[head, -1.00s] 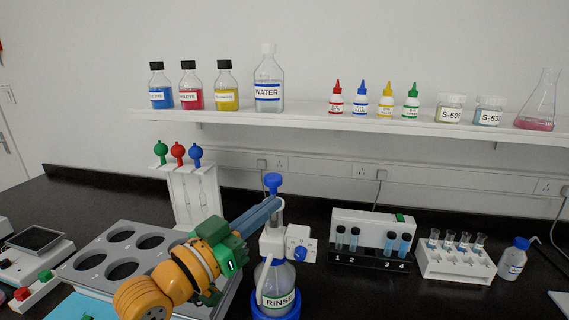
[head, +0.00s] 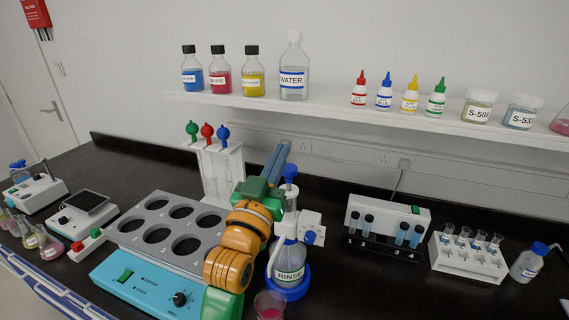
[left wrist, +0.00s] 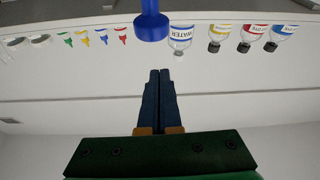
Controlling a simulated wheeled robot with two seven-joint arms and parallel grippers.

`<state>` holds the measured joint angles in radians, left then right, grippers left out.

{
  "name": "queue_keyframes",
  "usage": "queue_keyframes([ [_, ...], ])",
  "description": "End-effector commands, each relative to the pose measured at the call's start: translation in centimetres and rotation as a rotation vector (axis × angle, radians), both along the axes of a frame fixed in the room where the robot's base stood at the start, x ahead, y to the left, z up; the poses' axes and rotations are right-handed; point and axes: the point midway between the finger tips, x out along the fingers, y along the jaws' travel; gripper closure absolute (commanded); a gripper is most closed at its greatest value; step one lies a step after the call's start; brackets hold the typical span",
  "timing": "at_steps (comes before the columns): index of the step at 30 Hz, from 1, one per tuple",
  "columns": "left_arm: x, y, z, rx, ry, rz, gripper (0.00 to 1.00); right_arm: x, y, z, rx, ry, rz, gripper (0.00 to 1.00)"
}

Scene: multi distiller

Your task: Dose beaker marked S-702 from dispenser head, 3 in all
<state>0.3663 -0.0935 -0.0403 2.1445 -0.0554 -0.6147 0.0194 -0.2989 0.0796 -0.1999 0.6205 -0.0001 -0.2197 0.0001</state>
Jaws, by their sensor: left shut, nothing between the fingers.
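A bottle labelled RINSE (head: 290,262) stands in a blue base, with a white dispenser head (head: 291,224) and a blue plunger knob (head: 290,171) on top. The knob also shows at the top of the left wrist view (left wrist: 151,26). My left gripper (head: 284,146) is shut and empty, its fingers pointing up and back just left of the knob; its closed fingertips show in the left wrist view (left wrist: 160,71). A beaker (head: 269,306) with pink-red liquid stands in front of the bottle, partly cut off; no S-702 mark is readable. My right gripper is out of view.
A grey block with several wells (head: 166,226) is left of my arm, with a pipette stand (head: 219,172) behind. A numbered vial rack (head: 384,232), a tube rack (head: 468,258) and a small wash bottle (head: 529,264) stand right. A shelf (head: 330,112) holds bottles above.

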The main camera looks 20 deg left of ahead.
Motion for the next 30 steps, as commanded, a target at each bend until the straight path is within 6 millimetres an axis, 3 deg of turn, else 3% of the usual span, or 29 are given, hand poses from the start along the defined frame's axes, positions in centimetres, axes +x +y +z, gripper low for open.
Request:
queue_keyframes([
  [2,1.6,0.0,1.1,0.000,0.001,0.000,1.00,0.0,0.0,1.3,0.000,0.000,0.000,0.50],
  [3,1.9,0.0,0.4,-0.001,0.005,-0.001,1.00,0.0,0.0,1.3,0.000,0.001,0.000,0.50],
  [9,1.7,-0.2,-2.8,-0.001,0.004,-0.001,1.00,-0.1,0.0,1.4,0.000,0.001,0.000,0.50],
  [21,1.6,-0.3,-3.5,-0.001,0.000,0.000,1.00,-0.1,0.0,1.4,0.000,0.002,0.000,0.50],
  [30,1.6,-0.3,-6.7,0.000,0.002,-0.001,1.00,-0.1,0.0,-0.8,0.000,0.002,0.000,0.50],
])
